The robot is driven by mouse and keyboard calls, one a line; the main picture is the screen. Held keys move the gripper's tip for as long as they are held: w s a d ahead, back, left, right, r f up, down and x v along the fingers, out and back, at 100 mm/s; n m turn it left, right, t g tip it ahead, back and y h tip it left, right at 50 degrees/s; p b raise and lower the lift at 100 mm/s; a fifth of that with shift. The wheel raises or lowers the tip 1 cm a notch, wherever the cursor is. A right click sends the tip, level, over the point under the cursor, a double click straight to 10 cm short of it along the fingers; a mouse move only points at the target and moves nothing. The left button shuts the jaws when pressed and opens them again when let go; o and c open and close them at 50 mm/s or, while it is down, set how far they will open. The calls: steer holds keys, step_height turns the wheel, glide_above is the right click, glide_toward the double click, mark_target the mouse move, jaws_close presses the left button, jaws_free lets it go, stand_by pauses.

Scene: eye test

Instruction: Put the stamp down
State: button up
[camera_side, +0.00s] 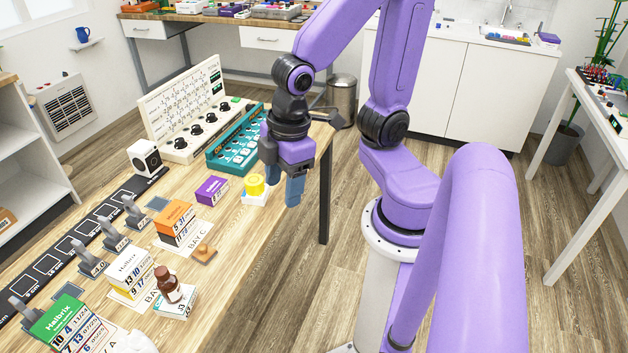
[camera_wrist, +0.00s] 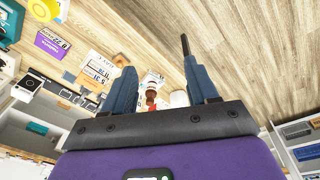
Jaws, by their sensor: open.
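A small wooden stamp (camera_side: 204,253) with a rounded knob rests on the table, in front of the orange and white box. It seems to show as a small brown thing in the wrist view (camera_wrist: 119,60). My gripper (camera_side: 293,202) hangs near the table's right edge, right of and behind the stamp, well apart from it. Its blue fingers point down; in the side view they overlap each other. In the wrist view my gripper (camera_wrist: 159,54) has its two fingers spread wide, with nothing held between them.
A yellow round thing on a white base (camera_side: 255,188) and a purple box (camera_side: 212,190) stand left of my gripper. An orange box (camera_side: 176,223), a white box (camera_side: 131,270), a brown bottle (camera_side: 167,281) and several grey-handled pieces (camera_side: 112,237) stand further left. Bare tabletop (camera_side: 238,237) lies right of the stamp.

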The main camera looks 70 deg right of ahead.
steer(key=shift+n+g, duration=0.5)
steer(key=shift+n, duration=0.1)
steer(key=s, duration=0.2)
steer(key=s+r, duration=0.1)
steer(key=s, duration=0.2)
steer(key=shift+s+d+r, duration=0.15)
steer(key=shift+s+r, duration=0.1)
steer(key=shift+s, duration=0.15)
